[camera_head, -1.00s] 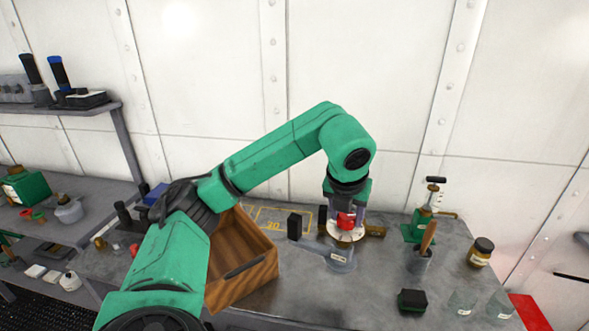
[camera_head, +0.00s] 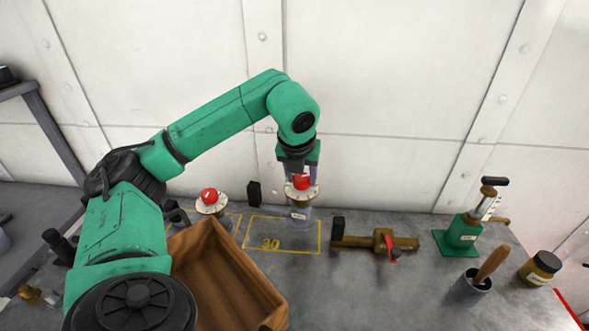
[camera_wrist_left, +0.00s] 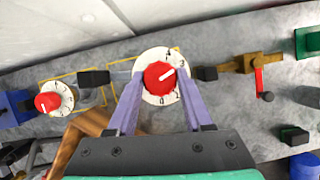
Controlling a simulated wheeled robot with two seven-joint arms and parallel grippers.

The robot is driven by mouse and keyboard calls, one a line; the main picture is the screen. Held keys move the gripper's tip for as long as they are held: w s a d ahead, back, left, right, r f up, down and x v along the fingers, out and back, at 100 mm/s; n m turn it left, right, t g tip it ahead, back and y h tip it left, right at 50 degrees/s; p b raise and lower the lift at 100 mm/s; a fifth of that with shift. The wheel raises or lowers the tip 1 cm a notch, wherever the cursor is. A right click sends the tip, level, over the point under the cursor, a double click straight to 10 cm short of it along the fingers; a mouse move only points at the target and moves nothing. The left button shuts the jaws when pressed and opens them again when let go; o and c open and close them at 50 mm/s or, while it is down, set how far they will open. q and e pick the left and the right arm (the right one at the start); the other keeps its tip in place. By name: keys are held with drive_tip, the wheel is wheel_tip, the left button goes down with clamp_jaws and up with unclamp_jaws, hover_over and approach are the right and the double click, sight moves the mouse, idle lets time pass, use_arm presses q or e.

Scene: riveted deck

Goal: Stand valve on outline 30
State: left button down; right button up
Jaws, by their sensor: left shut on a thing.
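The valve (camera_head: 299,207) has a red knob on a round white numbered dial, with a pale grey lower body. My left gripper (camera_head: 301,180) is shut on its red knob. In the left wrist view the fingers (camera_wrist_left: 161,80) close on the knob from both sides, over the dial (camera_wrist_left: 150,97). The valve looks upright, at the back right part of the yellow outline 30 (camera_head: 283,236). I cannot tell if its base touches the deck. In the wrist view the gripper and dial hide much of the outline. My right gripper is not in view.
A second red-knobbed dial (camera_head: 209,200) stands to the left. Black blocks (camera_head: 254,193) stand beside the outline. A wooden box (camera_head: 225,270) is in front left. A brass fitting with a red lever (camera_head: 383,241) and a green pump-like tool (camera_head: 461,234) are right.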

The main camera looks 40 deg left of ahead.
sight(300, 194)
use_arm(q)
drive_tip(key=shift+w+a+f, duration=0.1)
drive_tip(key=shift+a+f, duration=0.05)
drive_tip(key=shift+a, duration=0.05)
drive_tip(key=f+b, duration=0.4)
drive_tip(key=f, duration=0.1)
drive_tip(key=shift+d, duration=0.2)
drive_tip(key=shift+f, duration=0.1)
drive_tip(key=shift+d, duration=0.1)
drive_tip(key=shift+f+b, duration=0.6)
drive_tip(key=shift+b, duration=0.15)
drive_tip(key=shift+c, duration=1.1)
unclamp_jaws()
drive_tip(key=shift+s, duration=0.2)
